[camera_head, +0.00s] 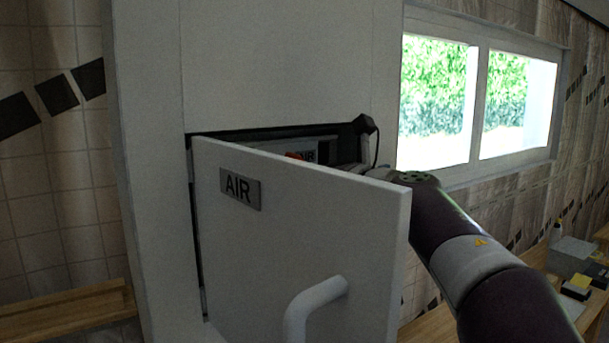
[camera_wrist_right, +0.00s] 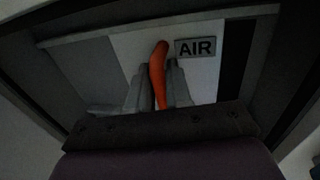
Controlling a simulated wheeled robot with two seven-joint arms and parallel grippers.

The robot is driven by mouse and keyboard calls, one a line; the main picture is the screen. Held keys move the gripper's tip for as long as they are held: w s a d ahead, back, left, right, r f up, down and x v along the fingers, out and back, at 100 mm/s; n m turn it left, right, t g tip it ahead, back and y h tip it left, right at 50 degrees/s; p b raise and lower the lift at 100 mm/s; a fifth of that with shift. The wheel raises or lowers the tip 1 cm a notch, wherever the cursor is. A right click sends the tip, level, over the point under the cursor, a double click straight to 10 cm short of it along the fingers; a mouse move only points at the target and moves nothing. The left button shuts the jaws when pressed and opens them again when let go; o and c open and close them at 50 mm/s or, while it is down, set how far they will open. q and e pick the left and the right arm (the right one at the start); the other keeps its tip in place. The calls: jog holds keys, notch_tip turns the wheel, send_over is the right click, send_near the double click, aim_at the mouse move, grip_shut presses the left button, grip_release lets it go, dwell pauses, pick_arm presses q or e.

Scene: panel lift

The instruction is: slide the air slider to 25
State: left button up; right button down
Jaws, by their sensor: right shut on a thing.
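A white cabinet door with an AIR label (camera_head: 240,188) and a white bar handle (camera_head: 314,304) stands swung open in the head view. It hides most of the cabinet's inside and my right gripper's fingers. In the right wrist view an orange slider handle (camera_wrist_right: 158,66) stands on a pale panel next to a small AIR plate (camera_wrist_right: 195,47). My right gripper (camera_wrist_right: 158,88) is shut on the orange handle, one grey finger on each side. A bit of the orange handle (camera_head: 295,156) shows over the door's top edge. The scale and the slider's value cannot be read. My left gripper is not in view.
The open door stands close in front of my right arm, which reaches around its right edge. The cabinet's frame surrounds the opening. A window (camera_head: 478,100) and a wooden counter with small items (camera_head: 575,255) are at the right.

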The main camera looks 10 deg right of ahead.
jog(key=c, duration=1.2)
grip_release()
jog(key=shift+d, duration=0.1)
jog(key=shift+s+d, duration=0.1)
jog(key=shift+d, duration=0.05)
jog(key=shift+s+d, duration=0.1)
jog(key=shift+s, duration=0.05)
jog(key=b+v, duration=0.6)
jog(key=v, duration=0.6)
jog(key=shift+s+b, duration=0.1)
jog(key=shift+b, duration=0.2)
jog(key=shift+d, duration=0.1)
